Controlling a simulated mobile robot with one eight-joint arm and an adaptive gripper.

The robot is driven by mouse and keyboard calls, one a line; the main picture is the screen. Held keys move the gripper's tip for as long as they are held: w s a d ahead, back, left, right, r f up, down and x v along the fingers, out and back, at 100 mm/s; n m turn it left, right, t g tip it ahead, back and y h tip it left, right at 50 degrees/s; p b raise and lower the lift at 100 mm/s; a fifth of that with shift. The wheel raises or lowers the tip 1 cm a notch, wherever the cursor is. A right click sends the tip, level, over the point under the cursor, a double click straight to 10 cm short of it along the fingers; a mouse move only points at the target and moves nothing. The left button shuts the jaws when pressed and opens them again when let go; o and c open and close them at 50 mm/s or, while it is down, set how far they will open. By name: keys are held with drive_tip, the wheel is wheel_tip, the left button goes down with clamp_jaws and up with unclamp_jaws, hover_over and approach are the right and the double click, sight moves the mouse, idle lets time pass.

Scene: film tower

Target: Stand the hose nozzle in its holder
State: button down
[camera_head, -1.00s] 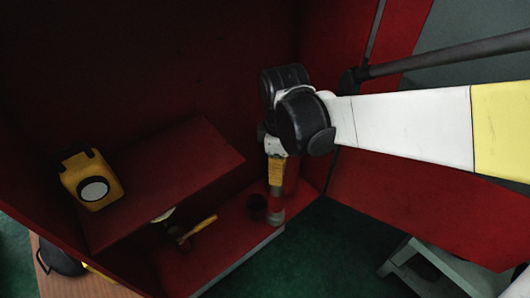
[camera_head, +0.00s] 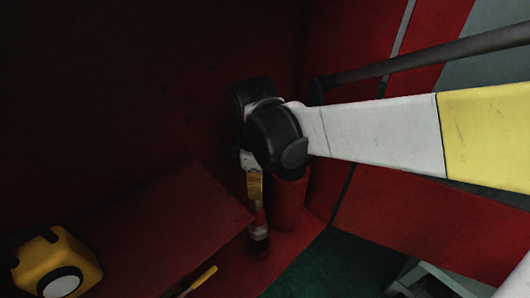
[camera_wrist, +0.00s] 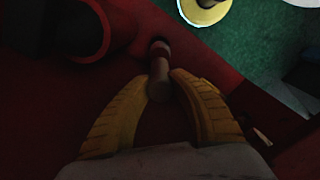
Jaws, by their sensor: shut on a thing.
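My gripper (camera_head: 256,190) points down at the rear of the red recess. Its yellow fingers are shut on the hose nozzle (camera_head: 259,223), a slim upright piece with red and pale bands and a greyish lower end. In the wrist view the nozzle (camera_wrist: 158,78) sits between the two finger tips (camera_wrist: 158,84). A small dark round holder (camera_head: 259,248) is on the red floor right at the nozzle's lower end. I cannot tell whether the tip is inside it or just above it.
A larger red cylinder (camera_head: 289,203) stands close to the right of the nozzle. A red raised block (camera_head: 165,232) is to the left. A yellow case (camera_head: 58,262) and a yellow-handled tool (camera_head: 203,279) are farther left and in front. Green floor (camera_head: 325,265) lies right.

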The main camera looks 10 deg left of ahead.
drive_tip(key=b, duration=0.4)
hover_over(257, 216)
drive_tip(key=w, duration=0.2)
wheel_tip(257, 216, down, 5)
drive_tip(key=f, duration=1)
drive_tip(key=shift+w+a+b, duration=0.15)
drive_tip(key=shift+a+b, duration=0.05)
drive_tip(key=shift+b, duration=0.15)
drive_tip(key=shift+r, duration=0.1)
drive_tip(key=shift+f, duration=0.25)
drive_tip(key=c, duration=1.3)
unclamp_jaws()
drive_tip(key=shift+o, duration=0.4)
drive_tip(key=shift+r, duration=0.15)
